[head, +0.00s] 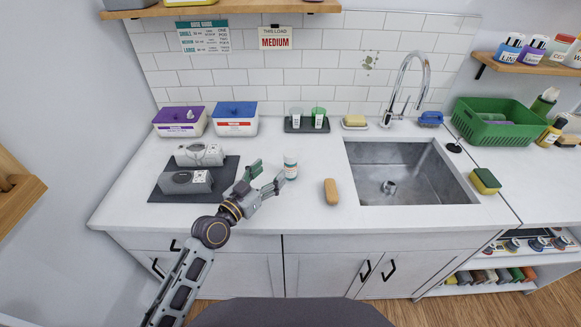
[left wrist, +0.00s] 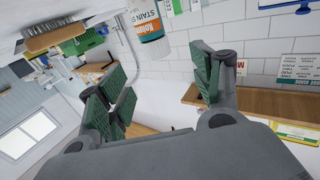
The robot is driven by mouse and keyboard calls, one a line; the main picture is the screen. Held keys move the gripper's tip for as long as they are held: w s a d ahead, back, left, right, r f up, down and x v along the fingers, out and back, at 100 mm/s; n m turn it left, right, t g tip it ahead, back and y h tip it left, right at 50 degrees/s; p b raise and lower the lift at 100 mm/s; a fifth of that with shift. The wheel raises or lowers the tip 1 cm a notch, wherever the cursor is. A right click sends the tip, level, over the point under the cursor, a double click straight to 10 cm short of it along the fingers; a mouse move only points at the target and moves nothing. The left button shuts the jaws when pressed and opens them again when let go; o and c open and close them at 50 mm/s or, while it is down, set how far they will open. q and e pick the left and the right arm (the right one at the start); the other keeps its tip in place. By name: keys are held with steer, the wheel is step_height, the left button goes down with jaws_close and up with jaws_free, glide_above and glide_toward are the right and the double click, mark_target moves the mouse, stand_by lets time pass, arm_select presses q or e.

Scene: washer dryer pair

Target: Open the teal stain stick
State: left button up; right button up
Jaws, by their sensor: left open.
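The teal stain stick (head: 290,167) is a small white bottle with a teal label, standing upright on the counter, left of the sink. In the left wrist view the stain stick (left wrist: 148,22) shows at the top edge with an orange, white and teal label, and part of it is cut off by the frame. My left gripper (head: 267,177) is open and empty, just left of the stick, with its green-padded fingers pointing toward it. In the left wrist view my left gripper (left wrist: 157,82) has its fingers spread wide, with the stick beyond them. My right gripper is not in view.
A tan brush (head: 332,191) lies right of the stick, before the sink (head: 407,180). Behind stands a dark tray (head: 293,128) with two small cups. A dark mat (head: 227,182) with two grey devices lies at left. Purple-lidded (head: 172,128) and blue-lidded (head: 245,128) boxes stand at the wall.

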mark_target(285, 158)
arm_select(q)
steer(key=x, duration=0.4)
steer(key=shift+w+d, duration=0.1)
steer(key=shift+w, duration=0.1)
steer(key=shift+w+d+p, duration=0.3)
steer(key=shift+w+d, duration=0.1)
steer(key=shift+w, duration=0.2)
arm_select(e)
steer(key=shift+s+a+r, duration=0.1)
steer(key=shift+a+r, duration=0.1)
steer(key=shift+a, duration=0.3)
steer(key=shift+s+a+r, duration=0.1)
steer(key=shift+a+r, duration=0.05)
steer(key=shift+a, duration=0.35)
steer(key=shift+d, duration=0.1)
